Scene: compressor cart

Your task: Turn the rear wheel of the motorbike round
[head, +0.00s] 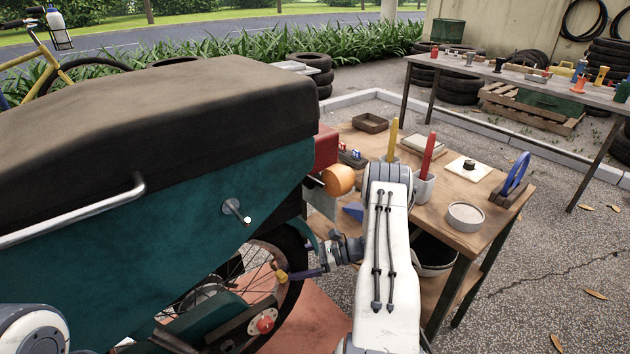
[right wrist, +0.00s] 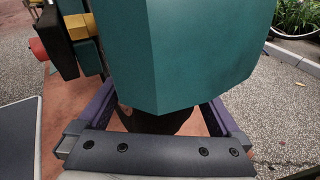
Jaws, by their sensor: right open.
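The motorbike's rear wheel (head: 293,297), a black tyre with thin spokes, shows partly in the head view under the teal rear bodywork (head: 130,235). My right gripper (head: 302,272) is at the tyre's rear edge, its purple fingers pointing toward the wheel. In the right wrist view my right gripper (right wrist: 162,102) is open, one finger at each side. A dark strip of tyre (right wrist: 155,122) shows between them, below the teal fender (right wrist: 200,50). I cannot tell whether the fingers touch the tyre. My left gripper is out of view.
A wooden table (head: 455,235) stands right of the bike, holding a red handle (head: 428,152), a yellow handle (head: 392,138), a round dish (head: 466,214) and a blue ring (head: 517,173). A red hub cap (head: 265,324) sits by the wheel.

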